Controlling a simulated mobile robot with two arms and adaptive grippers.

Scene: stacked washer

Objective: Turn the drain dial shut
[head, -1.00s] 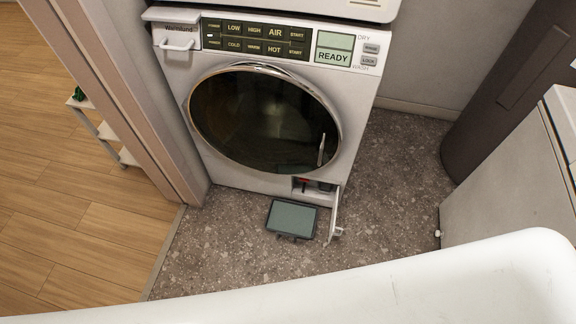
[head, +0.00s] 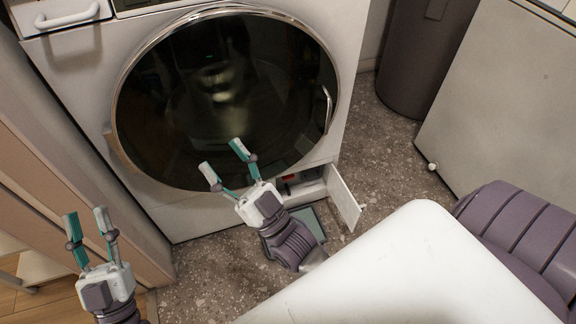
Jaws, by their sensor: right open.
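The drain compartment (head: 310,186) is at the lower right of the washer front, with its small white door (head: 343,197) swung open. A small red part (head: 289,178) shows inside beside darker shapes; which is the dial, and how it is turned, is too small to tell. My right gripper (head: 222,158) is open and empty, in front of the lower round door, to the left of the compartment. Its wrist hides part of the area below the compartment. My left gripper (head: 87,218) is open and empty at the lower left, far from the compartment.
A tray (head: 307,224) with a grey-green surface lies on the floor below the compartment, partly hidden by my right arm. The washer's round glass door (head: 225,95) is closed. A dark bin (head: 425,60) and white cabinet (head: 500,105) stand right. A door frame (head: 75,165) is left.

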